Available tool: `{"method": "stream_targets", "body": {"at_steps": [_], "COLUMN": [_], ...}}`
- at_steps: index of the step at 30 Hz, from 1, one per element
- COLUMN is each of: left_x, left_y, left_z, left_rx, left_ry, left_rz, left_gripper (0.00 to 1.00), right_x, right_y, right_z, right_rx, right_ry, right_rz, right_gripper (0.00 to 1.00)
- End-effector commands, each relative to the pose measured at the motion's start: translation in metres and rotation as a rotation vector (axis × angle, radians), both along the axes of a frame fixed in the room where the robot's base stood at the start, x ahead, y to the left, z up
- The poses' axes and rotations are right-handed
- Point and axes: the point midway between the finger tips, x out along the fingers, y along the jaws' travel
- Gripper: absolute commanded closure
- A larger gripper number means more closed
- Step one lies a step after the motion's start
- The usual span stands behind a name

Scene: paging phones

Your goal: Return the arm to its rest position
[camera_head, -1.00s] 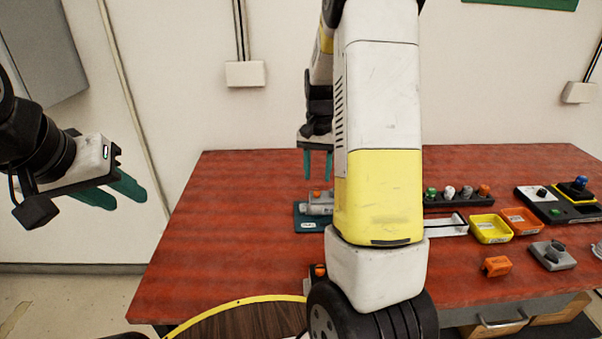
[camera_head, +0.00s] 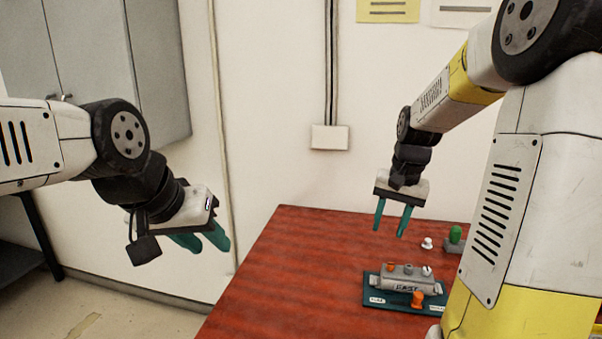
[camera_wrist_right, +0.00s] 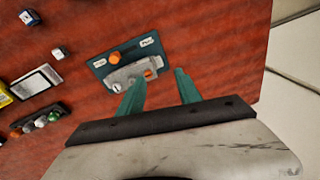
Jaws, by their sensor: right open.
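My right arm (camera_head: 509,220) reaches from the right side of the head view over the red table. Its gripper (camera_head: 391,231) hangs in the air above the table with its two teal fingers pointing down and apart. In the right wrist view the right gripper (camera_wrist_right: 160,92) is open with nothing between its fingers. My left gripper (camera_head: 205,243) is at the left of the head view, off the table's left side, with its teal fingers pointing to the lower right. The gap between the left fingers is hard to judge from this angle.
The red table (camera_head: 300,275) is bare on its left. A grey device with knobs on a teal base (camera_head: 375,297) lies below and in front of the right gripper. A small white piece (camera_head: 427,243) and a green-topped item (camera_head: 455,235) stand beyond it. A grey cabinet (camera_head: 160,70) hangs at left.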

Motion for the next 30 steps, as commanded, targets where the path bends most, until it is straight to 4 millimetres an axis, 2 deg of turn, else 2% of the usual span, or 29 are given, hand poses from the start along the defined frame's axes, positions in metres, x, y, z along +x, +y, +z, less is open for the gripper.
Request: {"method": "stream_targets", "body": {"at_steps": [1, 6, 10, 15, 21, 30], "left_x": [0.0, 0.0, 0.0, 0.0, 0.0, 0.0], "left_y": [0.0, 0.0, 0.0, 0.0, 0.0, 0.0], "left_z": [0.0, 0.0, 0.0, 0.0, 0.0, 0.0], "left_rx": [0.0, 0.0, 0.0, 0.0, 0.0, 0.0], "left_ry": [0.0, 0.0, 0.0, 0.0, 0.0, 0.0], "left_rz": [0.0, 0.0, 0.0, 0.0, 0.0, 0.0], "left_gripper": [0.64, 0.64, 0.64, 0.64, 0.64, 0.64], "right_x": [-0.016, -0.067, -0.108, -0.151, -0.173, -0.174], "right_y": [0.01, 0.04, 0.06, 0.077, 0.085, 0.086], "right_z": [0.018, 0.056, 0.074, 0.082, 0.081, 0.081], "right_rx": [0.012, 0.029, 0.019, -0.012, -0.036, -0.039], "right_ry": [-0.046, -0.182, -0.286, -0.391, -0.446, -0.45], "right_rz": [0.036, 0.163, 0.26, 0.358, 0.41, 0.414], "right_gripper": [0.59, 0.59, 0.59, 0.59, 0.59, 0.59]}}
